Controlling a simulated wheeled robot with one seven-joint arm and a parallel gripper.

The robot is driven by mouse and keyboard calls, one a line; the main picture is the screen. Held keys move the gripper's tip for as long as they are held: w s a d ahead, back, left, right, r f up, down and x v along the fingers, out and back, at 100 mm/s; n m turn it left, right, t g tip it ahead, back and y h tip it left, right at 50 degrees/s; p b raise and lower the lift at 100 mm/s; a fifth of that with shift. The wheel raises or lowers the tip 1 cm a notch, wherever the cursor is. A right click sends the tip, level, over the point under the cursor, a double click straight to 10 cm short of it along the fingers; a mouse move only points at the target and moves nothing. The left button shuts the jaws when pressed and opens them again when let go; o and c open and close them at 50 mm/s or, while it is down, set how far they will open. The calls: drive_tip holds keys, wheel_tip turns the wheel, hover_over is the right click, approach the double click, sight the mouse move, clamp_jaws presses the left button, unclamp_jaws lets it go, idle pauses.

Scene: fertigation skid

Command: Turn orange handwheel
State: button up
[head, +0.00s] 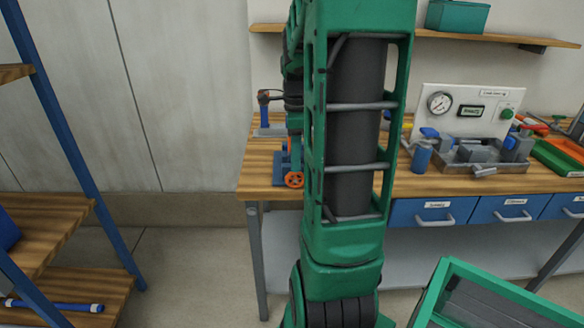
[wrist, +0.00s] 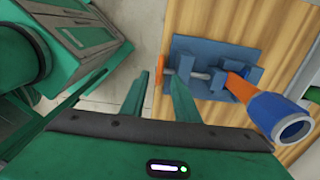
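The orange handwheel (head: 294,180) sits at the left end of the wooden workbench in the head view, low on a blue fixture and partly hidden by my arm. In the wrist view, an orange edge (wrist: 165,76), apparently the wheel seen edge-on, lies by my fingertips. A grey shaft runs right from it into the blue fixture (wrist: 206,55). My gripper (wrist: 160,75) is open, its two green fingers apart. The wheel edge appears between or just beyond the tips; I cannot tell whether they touch it. In the head view my gripper is hidden behind my arm.
An orange piece with a blue cylindrical end (wrist: 283,118) stands right of my fingers. The workbench (head: 262,168) also holds a gauge panel (head: 464,112) and a grey tray (head: 487,154) to the right. A blue-framed shelf (head: 75,140) stands at left. Floor between is clear.

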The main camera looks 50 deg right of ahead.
sight(295, 177)
drive_tip(key=shift+f, duration=1.6)
clamp_jaws()
